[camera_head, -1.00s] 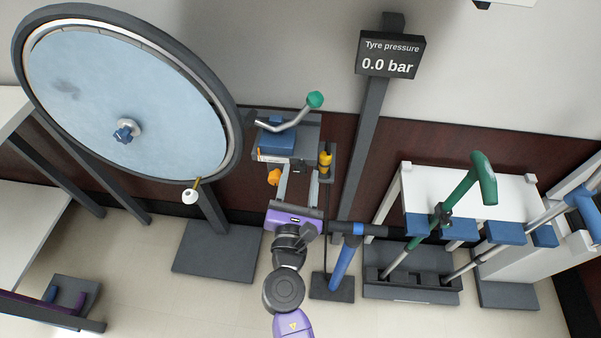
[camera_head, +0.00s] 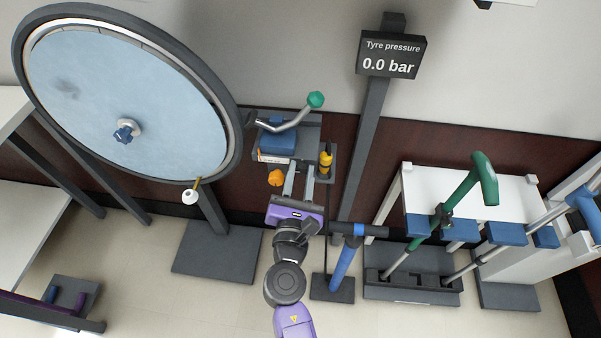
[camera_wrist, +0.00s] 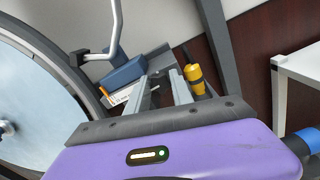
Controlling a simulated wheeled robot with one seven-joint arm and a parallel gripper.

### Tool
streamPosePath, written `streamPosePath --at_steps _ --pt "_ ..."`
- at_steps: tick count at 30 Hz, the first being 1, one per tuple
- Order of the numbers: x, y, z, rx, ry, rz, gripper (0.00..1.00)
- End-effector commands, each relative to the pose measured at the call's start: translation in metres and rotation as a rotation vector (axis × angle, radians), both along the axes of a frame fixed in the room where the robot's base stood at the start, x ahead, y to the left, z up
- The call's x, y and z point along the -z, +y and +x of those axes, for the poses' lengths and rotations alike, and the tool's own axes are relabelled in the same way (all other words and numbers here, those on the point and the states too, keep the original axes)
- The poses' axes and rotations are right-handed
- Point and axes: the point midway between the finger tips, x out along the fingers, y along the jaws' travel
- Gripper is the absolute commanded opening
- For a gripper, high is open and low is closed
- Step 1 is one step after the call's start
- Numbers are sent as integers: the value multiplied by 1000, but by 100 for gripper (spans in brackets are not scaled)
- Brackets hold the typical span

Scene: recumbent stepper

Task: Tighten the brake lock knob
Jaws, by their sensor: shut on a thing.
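My gripper (camera_head: 300,168) is in front of the blue block (camera_head: 277,143) on the grey stand beside the wheel. Its two grey fingers also show in the wrist view (camera_wrist: 164,80), with a gap between them. A small dark part sits between the fingertips, and the fingers are shut on it; I take it as the brake lock knob. It is mostly hidden, and its markings cannot be read. A white label (camera_wrist: 119,98) with an orange pointer is just left of the fingers. An orange knob-like part (camera_head: 275,177) is beside the left finger, apart from it.
The large wheel (camera_head: 128,95) stands close on the left. A bent bar with a green knob (camera_head: 316,99) rises above the block. A yellow-orange part (camera_head: 326,162) is close right of the fingers. A blue-handled pump (camera_head: 345,262) stands at lower right. A post carries a tyre pressure display (camera_head: 391,54).

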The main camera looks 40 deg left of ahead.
Motion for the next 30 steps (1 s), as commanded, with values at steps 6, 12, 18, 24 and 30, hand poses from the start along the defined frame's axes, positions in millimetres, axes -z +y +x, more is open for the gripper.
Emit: streamPosePath --at_steps 6,12,18,24,30 --pt "1 -1 1 1 47 80 0" --pt "2 -1 1 1 130 215 0" --pt "3 -2 1 2 230 378 0" --pt "4 -2 1 1 329 540 0" --pt "5 -3 2 2 428 702 0"
